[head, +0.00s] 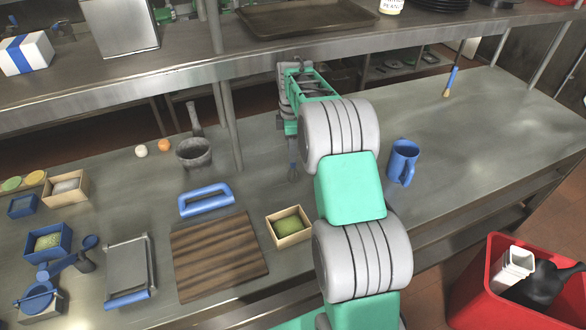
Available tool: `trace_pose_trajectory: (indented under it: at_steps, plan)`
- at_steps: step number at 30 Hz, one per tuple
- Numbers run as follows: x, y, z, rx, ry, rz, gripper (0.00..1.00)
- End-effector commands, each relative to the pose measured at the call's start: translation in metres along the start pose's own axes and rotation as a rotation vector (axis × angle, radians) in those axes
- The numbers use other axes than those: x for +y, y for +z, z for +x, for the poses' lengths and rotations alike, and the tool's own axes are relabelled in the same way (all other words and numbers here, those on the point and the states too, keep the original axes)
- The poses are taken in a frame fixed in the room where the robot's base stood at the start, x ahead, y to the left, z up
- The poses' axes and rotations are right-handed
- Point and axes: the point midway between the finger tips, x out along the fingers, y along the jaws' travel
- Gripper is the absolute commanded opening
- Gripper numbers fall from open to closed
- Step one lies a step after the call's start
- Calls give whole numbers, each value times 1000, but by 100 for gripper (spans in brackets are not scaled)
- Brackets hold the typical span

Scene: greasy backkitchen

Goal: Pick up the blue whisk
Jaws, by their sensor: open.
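The blue whisk (293,150) lies on the steel counter, just left of my wide grey arm joint. Its blue handle points to the back and its wire head towards the front. My gripper (289,126) is at the far end of my green and grey arm, near the handle end of the whisk. The jaws are open, but the fingertips are small and partly hidden by my own wrist. I cannot tell whether they touch the handle.
A grey mortar with pestle (194,152) and a blue handled tool (206,200) stand left of the whisk. A steel shelf (180,78) overhangs behind. The right counter is mostly clear.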

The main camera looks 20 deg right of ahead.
Motion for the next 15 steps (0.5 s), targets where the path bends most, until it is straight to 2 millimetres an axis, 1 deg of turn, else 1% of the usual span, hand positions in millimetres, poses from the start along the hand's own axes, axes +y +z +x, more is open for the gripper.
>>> trace_pose_trajectory:
  at_steps: [2, 15]
  plan:
    - [0, 0, 0, 0, 0, 0, 45]
    - [0, 0, 0, 0, 0, 0, 9]
